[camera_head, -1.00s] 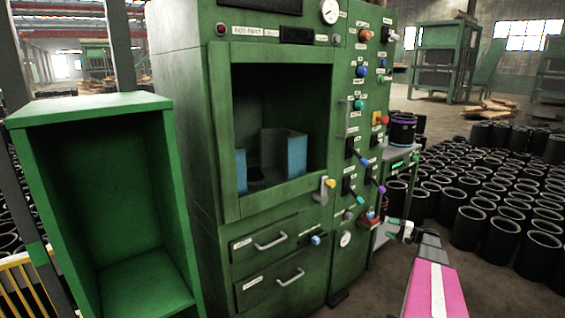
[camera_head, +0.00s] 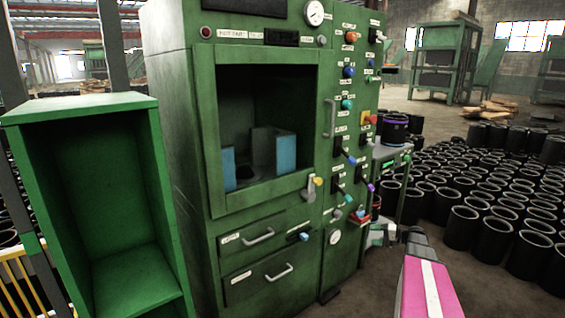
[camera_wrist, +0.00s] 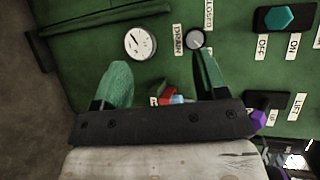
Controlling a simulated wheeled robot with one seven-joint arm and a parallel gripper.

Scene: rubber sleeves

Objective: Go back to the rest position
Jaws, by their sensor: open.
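My gripper (camera_wrist: 163,80) is open and empty in the wrist view, its two green fingers spread wide. It is close to the green machine's control panel. The panel's gauge (camera_wrist: 140,44) and grey drain knob (camera_wrist: 194,38) lie past the fingertips. A small red and blue part (camera_wrist: 168,96) shows between the fingers, apart from them as far as I can tell. In the head view my gripper (camera_head: 378,234) is small and partly hidden by my wrist, beside the lower right of the green machine (camera_head: 178,130).
A side table holds a black sleeve with a purple band (camera_head: 395,128), right of the machine. Many black sleeves (camera_head: 490,232) crowd the floor at right. An empty green cabinet (camera_head: 170,180) stands at left. Panel levers and knobs stick out near my gripper. Bare floor shows right of the machine.

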